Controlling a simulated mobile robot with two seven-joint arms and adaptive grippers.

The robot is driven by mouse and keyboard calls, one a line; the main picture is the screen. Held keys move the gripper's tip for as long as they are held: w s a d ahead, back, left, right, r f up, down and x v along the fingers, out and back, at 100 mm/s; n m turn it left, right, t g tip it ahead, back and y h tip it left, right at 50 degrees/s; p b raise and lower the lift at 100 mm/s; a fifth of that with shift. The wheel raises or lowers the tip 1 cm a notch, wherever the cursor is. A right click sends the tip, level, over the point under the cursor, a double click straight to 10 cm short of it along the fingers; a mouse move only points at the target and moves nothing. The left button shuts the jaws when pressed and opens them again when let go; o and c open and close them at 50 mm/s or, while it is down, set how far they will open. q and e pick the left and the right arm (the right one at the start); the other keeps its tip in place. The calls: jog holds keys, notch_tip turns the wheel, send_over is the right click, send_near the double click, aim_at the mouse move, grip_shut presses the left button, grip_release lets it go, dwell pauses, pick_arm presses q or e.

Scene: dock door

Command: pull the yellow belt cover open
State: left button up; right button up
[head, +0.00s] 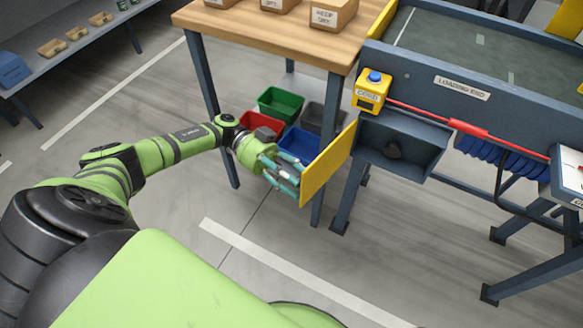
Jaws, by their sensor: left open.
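The yellow belt cover (328,166) is a flat panel. It stands swung out from the left end of a blue open-fronted box (423,165) under the conveyor side. My right gripper is not in view.
A wooden-topped table (245,32) with cardboard boxes stands behind, with red, green, blue and grey bins (281,104) below. A yellow button box (370,92) and a red cord handle (468,128) are on the conveyor side. Floor in front is clear.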

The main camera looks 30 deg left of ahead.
pick_arm(q)
jog(key=w+a, duration=0.1)
jog(key=a, duration=0.6)
jog(key=shift+a, duration=0.2)
dwell(0.4)
